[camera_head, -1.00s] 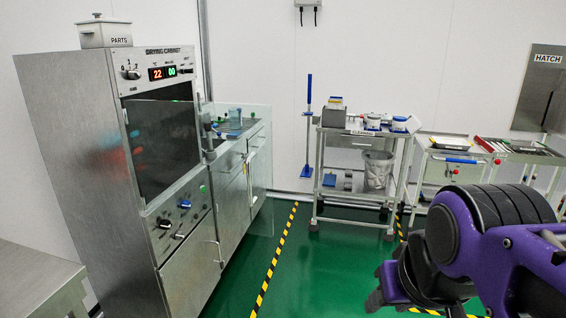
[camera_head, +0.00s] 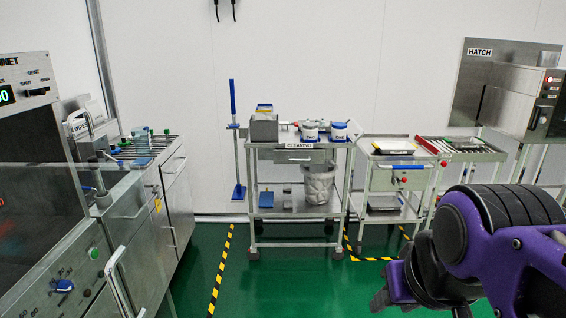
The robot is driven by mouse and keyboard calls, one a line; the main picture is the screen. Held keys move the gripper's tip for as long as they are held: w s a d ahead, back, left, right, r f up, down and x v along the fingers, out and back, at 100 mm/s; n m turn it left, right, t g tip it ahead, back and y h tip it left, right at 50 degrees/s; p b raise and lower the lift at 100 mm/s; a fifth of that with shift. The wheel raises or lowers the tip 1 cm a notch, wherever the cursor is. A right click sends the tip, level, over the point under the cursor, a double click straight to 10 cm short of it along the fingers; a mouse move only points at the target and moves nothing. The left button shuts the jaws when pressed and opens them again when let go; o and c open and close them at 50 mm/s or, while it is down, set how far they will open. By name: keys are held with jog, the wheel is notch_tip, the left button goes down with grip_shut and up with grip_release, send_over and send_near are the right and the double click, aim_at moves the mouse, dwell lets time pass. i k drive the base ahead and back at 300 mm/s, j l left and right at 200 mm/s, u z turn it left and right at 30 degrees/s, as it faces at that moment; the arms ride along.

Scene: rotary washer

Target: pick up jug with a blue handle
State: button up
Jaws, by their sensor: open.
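I cannot clearly make out a jug with a blue handle. A small pale-blue, see-through vessel (camera_head: 142,138) stands on the drainer by the sink at the left; its handle cannot be told at this size. Two white tubs with blue parts, the left tub (camera_head: 311,130) and the right tub (camera_head: 339,131), stand on the cleaning cart (camera_head: 298,156). My gripper (camera_head: 381,299) is at the lower right, dark and partly hidden by my purple arm. It is open, with nothing seen in it, and well apart from these things.
The steel drying cabinet (camera_head: 32,190) and sink counter (camera_head: 178,205) line the left. A tool cart (camera_head: 397,180) stands right of the cleaning cart. Green floor (camera_head: 290,285) ahead is clear, with striped tape.

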aim_at(142, 137)
jog(key=i, duration=1.15)
jog(key=i+u, duration=0.4)
jog(key=i+l+u, duration=0.15)
jog(key=i+u, duration=0.25)
jog(key=i, duration=0.15)
jog(key=i+u, duration=0.35)
jog(key=u, duration=0.15)
jog(key=i+u, duration=0.3)
jog(key=u, duration=0.15)
jog(key=i+l+u, duration=0.25)
jog(key=u, duration=0.25)
jog(key=i+l+u, duration=0.3)
jog(key=u, duration=0.15)
